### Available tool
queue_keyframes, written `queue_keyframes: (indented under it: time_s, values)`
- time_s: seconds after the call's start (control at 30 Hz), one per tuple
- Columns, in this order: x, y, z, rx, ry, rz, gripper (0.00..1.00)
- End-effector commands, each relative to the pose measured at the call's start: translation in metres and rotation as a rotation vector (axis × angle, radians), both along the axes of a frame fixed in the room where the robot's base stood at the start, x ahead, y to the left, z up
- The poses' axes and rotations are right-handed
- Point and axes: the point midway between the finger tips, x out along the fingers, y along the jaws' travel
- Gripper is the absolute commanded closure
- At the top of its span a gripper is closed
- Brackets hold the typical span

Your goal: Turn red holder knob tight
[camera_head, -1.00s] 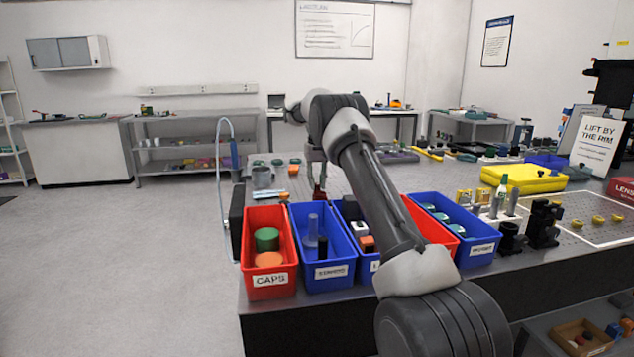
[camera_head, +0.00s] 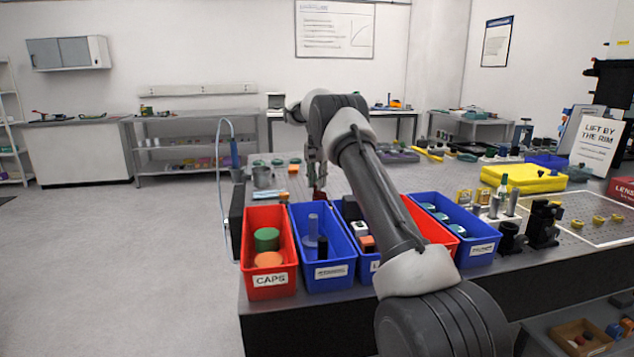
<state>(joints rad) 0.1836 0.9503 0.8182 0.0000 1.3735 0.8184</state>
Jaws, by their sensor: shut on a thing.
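My gripper (camera_head: 317,186) points down behind the row of bins, left of my forearm. It is small in this view and partly covered by the bins and my arm. A small dark red piece (camera_head: 320,195), which looks like the red holder knob, shows right at its fingertips, just above the rim of the blue bins. My gripper is shut on it. The holder under the knob is hidden behind the bins, and the knob's tightness cannot be seen.
A red CAPS bin (camera_head: 270,281) and a blue bin (camera_head: 328,272) stand along the near table edge. Another blue bin (camera_head: 480,249) is right of my forearm. A yellow case (camera_head: 522,179) lies farther right.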

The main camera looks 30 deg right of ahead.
Motion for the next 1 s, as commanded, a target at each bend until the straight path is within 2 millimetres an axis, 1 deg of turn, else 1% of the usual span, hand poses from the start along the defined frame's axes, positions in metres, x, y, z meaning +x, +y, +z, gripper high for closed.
queue_keyframes:
  time_s: [0.23, 0.57, 0.6, 0.67, 0.7, 0.73, 1.0]
  values:
    - [0.0005, 0.0000, 0.0009, -0.001, -0.003, -0.032, 1.00]
    - [0.0005, 0.0000, 0.0010, -0.001, -0.003, -0.033, 1.00]
    - [0.0005, 0.0000, 0.0010, -0.001, -0.003, -0.033, 0.74]
    - [0.0005, 0.0000, 0.0009, -0.001, -0.003, -0.032, 0.63]
    - [0.0005, 0.0000, 0.0008, -0.001, -0.003, -0.032, 0.55]
    - [0.0004, 0.0000, 0.0007, 0.000, -0.001, -0.032, 0.54]
    - [0.0002, 0.0000, 0.0007, 0.000, -0.001, -0.032, 0.54]
